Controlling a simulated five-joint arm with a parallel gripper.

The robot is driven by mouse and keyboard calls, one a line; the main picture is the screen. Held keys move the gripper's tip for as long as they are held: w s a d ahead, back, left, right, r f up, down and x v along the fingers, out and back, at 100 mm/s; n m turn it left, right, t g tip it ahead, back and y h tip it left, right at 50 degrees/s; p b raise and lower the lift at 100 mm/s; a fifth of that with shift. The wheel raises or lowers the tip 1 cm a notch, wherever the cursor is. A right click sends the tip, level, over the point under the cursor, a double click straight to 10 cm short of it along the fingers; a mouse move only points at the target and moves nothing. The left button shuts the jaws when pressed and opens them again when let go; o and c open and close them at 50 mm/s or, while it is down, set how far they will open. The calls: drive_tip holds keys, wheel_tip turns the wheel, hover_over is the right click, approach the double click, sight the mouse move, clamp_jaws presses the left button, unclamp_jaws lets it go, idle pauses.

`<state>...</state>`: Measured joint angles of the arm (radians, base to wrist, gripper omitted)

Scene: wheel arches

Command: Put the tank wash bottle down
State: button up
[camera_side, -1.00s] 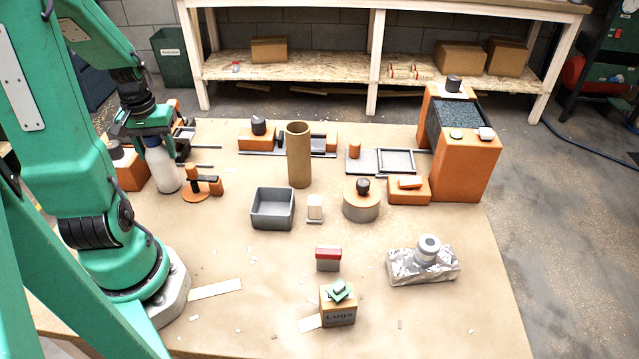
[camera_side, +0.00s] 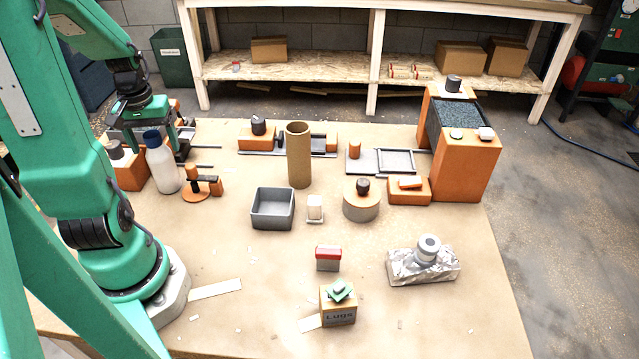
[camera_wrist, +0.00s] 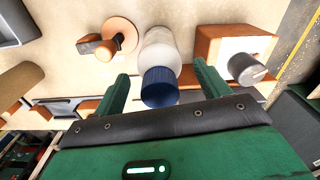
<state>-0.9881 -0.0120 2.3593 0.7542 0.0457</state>
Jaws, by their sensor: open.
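The tank wash bottle (camera_side: 162,168) is white with a dark blue cap and stands upright on the table at the left of the side view. It stands between an orange block and an orange round stand. My gripper (camera_side: 158,150) is open around the bottle's cap end, with its fingers spread. In the wrist view the blue cap (camera_wrist: 160,88) and white body lie between the two green fingers of my gripper (camera_wrist: 158,88), with a gap on each side.
The orange block (camera_side: 130,170) with a dark knob is close on the bottle's left. The orange round stand (camera_side: 202,188) is close on its right. A cardboard tube (camera_side: 299,160) and a grey bin (camera_side: 272,210) stand farther right.

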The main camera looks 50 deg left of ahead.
drive_tip(key=r, duration=1)
drive_tip(key=shift+d, duration=0.2)
drive_tip(key=w+d+r+m+t, duration=0.2)
drive_tip(key=d+m, duration=0.3)
drive_tip(key=d, duration=0.7)
drive_tip(key=w+d+r+m+t, duration=0.1)
drive_tip(key=w+d+m+t, duration=0.2)
drive_tip(key=d, duration=0.9)
drive_tip(key=shift+w+d+r+m, duration=0.15)
drive_tip(key=shift+w+r+m, duration=0.3)
drive_tip(key=shift+m, duration=0.95)
drive_tip(key=shift+w+f, duration=0.1)
